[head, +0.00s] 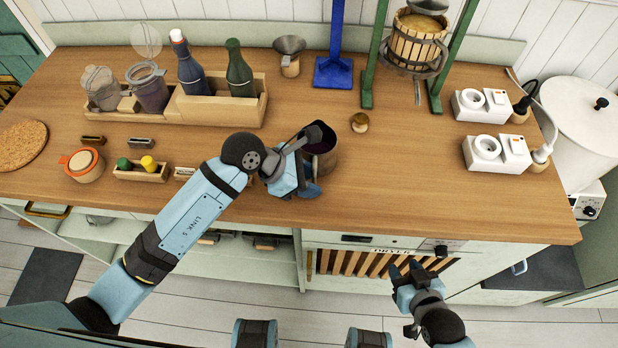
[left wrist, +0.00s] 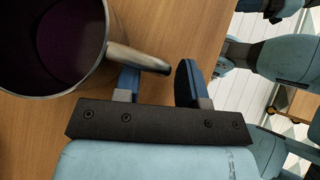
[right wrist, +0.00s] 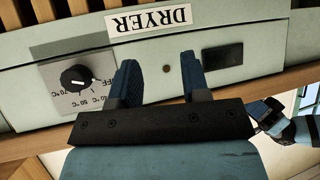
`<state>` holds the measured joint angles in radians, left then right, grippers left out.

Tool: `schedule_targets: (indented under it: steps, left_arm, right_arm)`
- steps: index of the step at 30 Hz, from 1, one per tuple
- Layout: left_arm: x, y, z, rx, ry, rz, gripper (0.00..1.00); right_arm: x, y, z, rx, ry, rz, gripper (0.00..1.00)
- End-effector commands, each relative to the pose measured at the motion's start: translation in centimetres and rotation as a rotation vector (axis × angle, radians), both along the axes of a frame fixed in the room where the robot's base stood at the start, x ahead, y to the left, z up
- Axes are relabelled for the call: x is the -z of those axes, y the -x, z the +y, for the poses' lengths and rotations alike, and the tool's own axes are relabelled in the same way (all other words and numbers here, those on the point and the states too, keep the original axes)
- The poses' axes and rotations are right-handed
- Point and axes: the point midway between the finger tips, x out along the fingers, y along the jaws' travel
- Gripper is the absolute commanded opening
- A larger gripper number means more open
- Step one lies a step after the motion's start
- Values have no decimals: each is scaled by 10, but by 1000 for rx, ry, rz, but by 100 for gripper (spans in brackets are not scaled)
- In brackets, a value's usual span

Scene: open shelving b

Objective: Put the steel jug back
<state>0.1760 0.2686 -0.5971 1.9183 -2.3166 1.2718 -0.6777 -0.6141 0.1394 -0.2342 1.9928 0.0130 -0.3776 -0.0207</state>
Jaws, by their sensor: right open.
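The steel jug (head: 325,161) stands on the wooden worktop near its front middle, with dark purple contents inside. In the left wrist view the jug (left wrist: 100,65) fills the upper left, its handle (left wrist: 142,57) pointing toward the fingers. My left gripper (head: 312,180) is beside the jug at the handle side. In the left wrist view its fingers (left wrist: 160,82) are apart; the handle end overlaps the left finger's tip, and I cannot tell if they touch. My right gripper (head: 406,268) is open and empty, in front of the dryer panel (right wrist: 150,65).
A wooden crate (head: 215,108) with bottles and jars stands back left. A small knob-like item (head: 360,122) lies right of the jug. A green-framed press (head: 372,65), a blue stand (head: 333,72) and white sockets (head: 497,153) stand further back and right.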

Motion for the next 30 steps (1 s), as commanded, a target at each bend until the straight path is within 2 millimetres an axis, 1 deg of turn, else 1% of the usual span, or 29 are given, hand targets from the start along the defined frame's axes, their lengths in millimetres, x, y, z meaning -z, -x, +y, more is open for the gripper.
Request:
schedule_targets:
  steps: [5,8,11,21,25,30]
  left_arm:
    - [-1,0,0,0,0,0,38]
    - [-5,0,1,-1,0,-1,38]
    - [-13,1,11,0,-1,-4,38]
    - [-63,12,61,1,-2,-5,38]
    - [-78,15,74,0,-1,-4,38]
    - [-87,17,82,1,0,-1,38]
  right_arm:
    - [0,0,0,0,0,0,43]
    - [-3,0,0,0,0,0,43]
    - [-1,0,0,0,-1,-2,43]
    - [5,0,0,-1,0,-1,43]
    - [6,0,0,-1,0,-1,43]
    - [7,0,0,-1,0,0,43]
